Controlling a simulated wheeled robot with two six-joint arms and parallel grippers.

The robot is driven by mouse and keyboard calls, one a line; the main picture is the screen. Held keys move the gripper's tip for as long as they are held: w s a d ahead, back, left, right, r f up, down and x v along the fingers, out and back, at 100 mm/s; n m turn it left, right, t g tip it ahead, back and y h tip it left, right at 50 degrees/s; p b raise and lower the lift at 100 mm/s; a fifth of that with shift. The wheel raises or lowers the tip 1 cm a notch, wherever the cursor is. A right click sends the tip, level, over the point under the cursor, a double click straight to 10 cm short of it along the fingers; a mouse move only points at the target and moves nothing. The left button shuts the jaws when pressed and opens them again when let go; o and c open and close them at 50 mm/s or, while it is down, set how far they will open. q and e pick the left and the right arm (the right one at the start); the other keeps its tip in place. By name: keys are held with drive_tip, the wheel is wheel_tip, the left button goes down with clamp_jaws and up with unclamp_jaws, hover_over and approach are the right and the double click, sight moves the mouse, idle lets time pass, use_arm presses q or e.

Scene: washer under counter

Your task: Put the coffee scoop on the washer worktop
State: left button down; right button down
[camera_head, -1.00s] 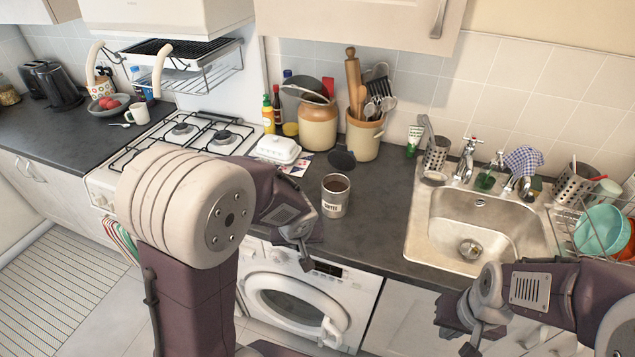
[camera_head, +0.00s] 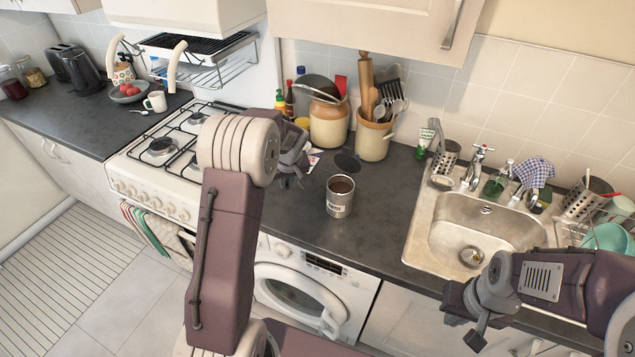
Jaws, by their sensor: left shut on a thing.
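The washer worktop (camera_head: 380,220) is the dark counter above the white washer (camera_head: 312,292). My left gripper (camera_head: 288,180) is over this counter, left of a coffee tin (camera_head: 340,197) and apart from it. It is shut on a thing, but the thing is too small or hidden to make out. I cannot pick out the coffee scoop for certain in this view. My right gripper (camera_head: 475,335) is low at the right, in front of the cabinet below the sink; its jaws do not show clearly.
A hob (camera_head: 165,150) stands left of the worktop and a metal sink (camera_head: 470,235) to the right. A utensil crock (camera_head: 373,140) and a jar (camera_head: 329,123) stand at the back. The worktop between tin and sink is clear.

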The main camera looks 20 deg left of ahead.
use_arm(q)
hover_over(288, 206)
drive_tip(key=f, duration=0.3)
drive_tip(key=d+f, duration=0.1)
drive_tip(key=f, duration=0.1)
drive_tip(key=shift+s+f, duration=0.35)
drive_tip(key=shift+s, duration=0.05)
drive_tip(key=shift+f, duration=1.85)
drive_tip(key=shift+s+f+b, duration=0.1)
drive_tip(key=shift+f+b, duration=0.05)
drive_tip(key=shift+b, duration=0.15)
drive_tip(key=c, duration=1.5)
unclamp_jaws()
drive_tip(key=shift+d+r, duration=0.1)
drive_tip(key=shift+r, duration=0.55)
drive_tip(key=v, duration=1.1)
drive_tip(key=s+d+f+m+h, duration=0.1)
drive_tip(key=s+d+m, duration=0.1)
drive_tip(key=s, duration=0.5)
drive_tip(key=s+d+m+g+h, duration=0.1)
drive_tip(key=s+d+m, duration=0.2)
drive_tip(key=s+d, duration=0.2)
drive_tip(key=s+d+f+m+g+h, duration=0.1)
drive_tip(key=s+d+m, duration=0.2)
drive_tip(key=s, duration=0.6)
drive_tip(key=shift+d+f, duration=0.15)
drive_tip(key=shift+f, duration=0.15)
